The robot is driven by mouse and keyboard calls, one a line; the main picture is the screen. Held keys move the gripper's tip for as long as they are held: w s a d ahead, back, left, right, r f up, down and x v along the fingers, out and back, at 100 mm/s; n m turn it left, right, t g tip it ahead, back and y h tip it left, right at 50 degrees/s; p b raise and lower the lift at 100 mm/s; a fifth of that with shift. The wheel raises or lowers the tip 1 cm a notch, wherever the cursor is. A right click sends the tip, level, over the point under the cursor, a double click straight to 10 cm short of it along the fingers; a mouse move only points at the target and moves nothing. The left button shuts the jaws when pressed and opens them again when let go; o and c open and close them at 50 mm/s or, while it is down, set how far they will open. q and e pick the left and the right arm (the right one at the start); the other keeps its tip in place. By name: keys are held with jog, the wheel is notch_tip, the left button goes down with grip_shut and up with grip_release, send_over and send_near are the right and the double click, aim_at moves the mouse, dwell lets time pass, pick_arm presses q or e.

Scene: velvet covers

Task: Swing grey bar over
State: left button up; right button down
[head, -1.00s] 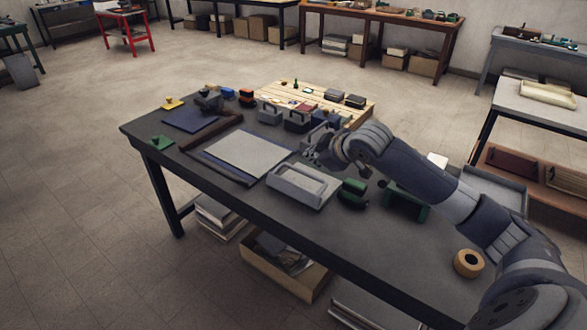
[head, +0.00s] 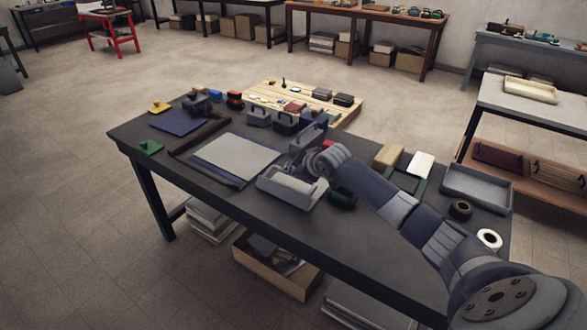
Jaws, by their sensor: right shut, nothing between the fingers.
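A grey tray-like fixture (head: 265,188) sits near the front edge of the dark table, with a pale ribbed surface inside it. My right gripper (head: 302,166) is at the fixture's back right corner, shut and empty, its fingers small in view. A grey bar-like loop (head: 313,131) stands up just behind the gripper; I cannot tell whether it belongs to the fixture or to a box behind. Whether the gripper touches the fixture is unclear. My left gripper is not in view.
A pale sheet on a dark board (head: 238,158) lies left of the fixture. Grey handled boxes (head: 258,116) stand behind. My right forearm covers part of the table; a grey tray (head: 478,187), a dark ring (head: 460,209) and a white roll (head: 489,240) lie right of it.

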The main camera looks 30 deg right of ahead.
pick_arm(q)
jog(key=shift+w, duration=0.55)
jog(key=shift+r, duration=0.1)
pick_arm(e)
jog(key=shift+f, duration=0.1)
jog(key=shift+w+d+f, duration=0.1)
jog(key=shift+w+d, duration=0.05)
jog(key=shift+d, duration=0.15)
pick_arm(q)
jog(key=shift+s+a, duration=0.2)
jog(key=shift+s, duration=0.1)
pick_arm(e)
jog(key=shift+w+d+f, duration=0.2)
jog(key=shift+d+f, duration=0.2)
jog(key=shift+d, duration=0.05)
pick_arm(q)
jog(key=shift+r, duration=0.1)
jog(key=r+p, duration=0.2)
jog(key=p, duration=0.1)
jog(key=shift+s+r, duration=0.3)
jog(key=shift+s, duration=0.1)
pick_arm(e)
jog(key=s+r, duration=0.7)
jog(key=r, duration=0.3)
jog(key=shift+s+a+r, duration=0.15)
jog(key=shift+s+r, duration=0.15)
jog(key=shift+s, duration=0.1)
